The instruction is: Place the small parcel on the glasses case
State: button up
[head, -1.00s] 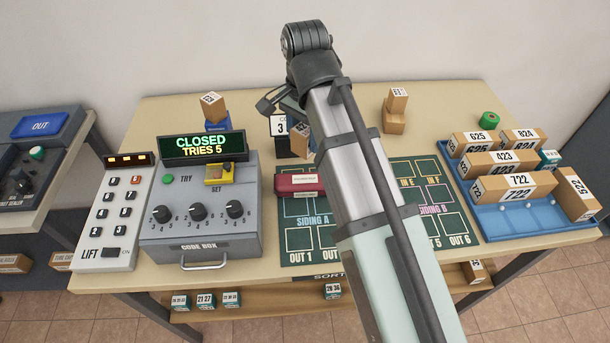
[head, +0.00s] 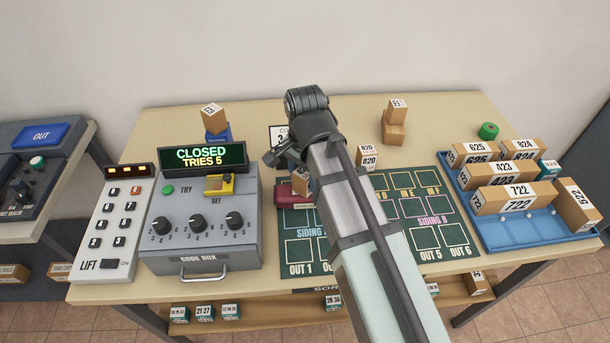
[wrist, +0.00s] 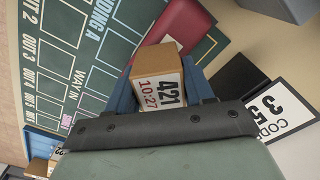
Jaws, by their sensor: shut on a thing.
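The small parcel (head: 302,184) is a brown box; its label reads 421 and 10:27 in the wrist view (wrist: 158,80). My gripper (wrist: 160,75) is shut on it, with a blue finger on each side. In the head view my arm hides most of the gripper. The glasses case (head: 283,193) is dark red and lies at the upper left of the green sorting board. The parcel covers part of it in the head view. In the wrist view the case (wrist: 183,38) shows just beyond the parcel. I cannot tell whether they touch.
The code box (head: 203,225) stands left of the green board (head: 300,252). A card (head: 277,134) stands behind the case. Parcel 820 (head: 368,157) stands right of my arm. A blue tray (head: 530,233) with several parcels is at the right.

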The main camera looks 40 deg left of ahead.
jog(key=shift+f, duration=0.3)
jog(key=o, duration=1.1)
jog(key=shift+r, duration=0.1)
notch_tip(320, 180, up, 12)
jog(key=shift+r, duration=0.1)
